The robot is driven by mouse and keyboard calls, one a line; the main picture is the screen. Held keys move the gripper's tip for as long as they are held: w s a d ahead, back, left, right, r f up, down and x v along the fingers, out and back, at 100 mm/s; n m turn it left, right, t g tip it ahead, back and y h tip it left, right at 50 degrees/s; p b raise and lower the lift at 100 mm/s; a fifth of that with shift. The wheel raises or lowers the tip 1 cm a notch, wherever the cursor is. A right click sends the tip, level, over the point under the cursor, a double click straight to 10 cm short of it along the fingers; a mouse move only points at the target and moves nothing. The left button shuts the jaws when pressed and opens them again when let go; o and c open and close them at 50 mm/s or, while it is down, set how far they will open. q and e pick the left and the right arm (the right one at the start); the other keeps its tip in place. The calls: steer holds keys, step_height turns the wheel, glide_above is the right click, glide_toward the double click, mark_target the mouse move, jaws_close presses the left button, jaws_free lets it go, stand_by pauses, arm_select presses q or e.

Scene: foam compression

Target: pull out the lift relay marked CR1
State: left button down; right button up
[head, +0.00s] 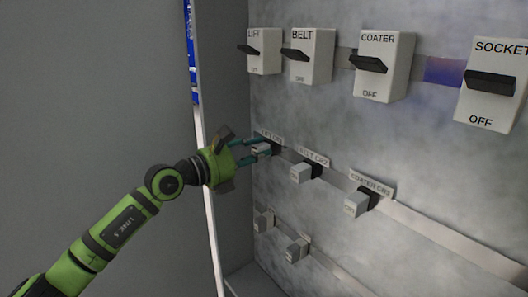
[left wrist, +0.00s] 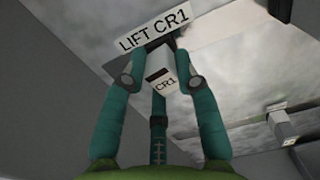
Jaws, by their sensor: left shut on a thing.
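The lift relay CR1 (left wrist: 162,78) is a small white block with a dark slot and the marking CR1. It sits below the label LIFT CR1 (left wrist: 154,29) in the left wrist view. In the head view the relay (head: 262,150) is at the left end of the middle row. My left gripper (head: 259,147) is shut on it, with teal fingers at its two sides and one below; they also show in the left wrist view (left wrist: 160,82). The fingers partly hide the relay and its socket. I cannot tell whether it is fully seated. My right gripper is not in view.
To the right in the same row are the belt relay (head: 301,173) and the coater relay (head: 357,203). Above are the LIFT switch (head: 262,58), BELT, COATER and SOCKET switches. A side wall stands close on the left.

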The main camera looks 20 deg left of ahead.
arm_select(q)
steer(key=shift+s+d+f, duration=0.1)
steer(key=shift+s+f, duration=0.1)
steer(key=shift+f, duration=0.35)
steer(key=v, duration=0.2)
steer(key=shift+s+a+r+b, duration=0.25)
steer(key=shift+s+r+b, duration=0.05)
steer(key=shift+a, duration=0.1)
steer(key=shift+b+v, duration=0.6)
steer(key=shift+v, duration=0.8)
steer(key=shift+r, duration=0.2)
